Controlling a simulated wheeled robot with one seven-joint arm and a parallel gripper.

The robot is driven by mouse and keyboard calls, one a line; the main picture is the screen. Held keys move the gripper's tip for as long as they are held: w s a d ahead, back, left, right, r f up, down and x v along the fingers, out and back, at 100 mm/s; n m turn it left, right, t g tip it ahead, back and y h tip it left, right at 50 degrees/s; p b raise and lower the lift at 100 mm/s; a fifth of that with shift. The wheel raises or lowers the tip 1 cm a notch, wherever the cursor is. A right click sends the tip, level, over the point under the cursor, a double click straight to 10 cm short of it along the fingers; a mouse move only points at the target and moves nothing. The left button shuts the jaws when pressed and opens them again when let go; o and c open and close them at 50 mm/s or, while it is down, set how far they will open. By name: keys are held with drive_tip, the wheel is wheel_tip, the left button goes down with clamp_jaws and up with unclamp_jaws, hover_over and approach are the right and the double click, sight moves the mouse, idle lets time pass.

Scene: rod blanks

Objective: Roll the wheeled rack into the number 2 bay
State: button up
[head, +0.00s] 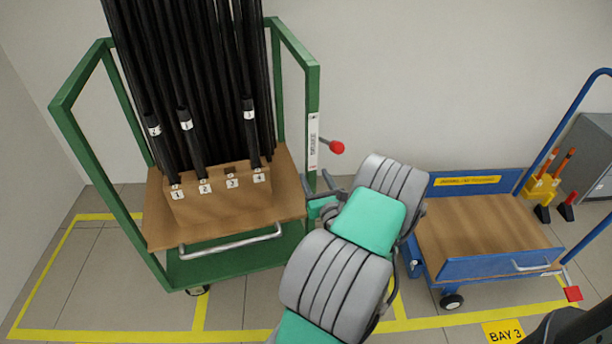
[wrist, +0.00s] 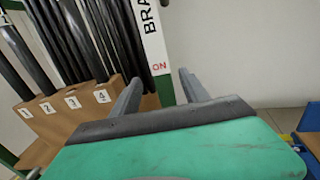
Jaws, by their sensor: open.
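The wheeled rack (head: 310,95) has a green frame, a wooden deck (head: 225,227) and a silver front handle (head: 232,243). It stands over a yellow floor line, with long black rods upright in it. A white brake plate (head: 313,138) is on its right post, beside a lever with a red knob (head: 337,147); the plate reads "ON" at its lower end in the wrist view (wrist: 158,68). My gripper (head: 322,188) is open and empty, close to the right post below the plate. Its fingers (wrist: 158,92) point toward the post; contact cannot be told. No number 2 bay label is visible.
A blue cart (head: 490,222) stands at the right, near a yellow "BAY 3" floor label (head: 503,332). Yellow lines (head: 110,336) mark the floor bays; the left one looks empty beside the rack. A grey cabinet (head: 590,150) and a wall are behind.

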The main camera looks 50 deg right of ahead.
drive_tip(key=shift+s+d, duration=0.1)
drive_tip(key=shift+s, duration=0.05)
drive_tip(key=x, duration=0.7)
drive_tip(key=shift+w+d+b, duration=0.25)
drive_tip(key=shift+w+b, duration=0.1)
drive_tip(key=shift+b, duration=0.05)
clamp_jaws()
idle(1.1)
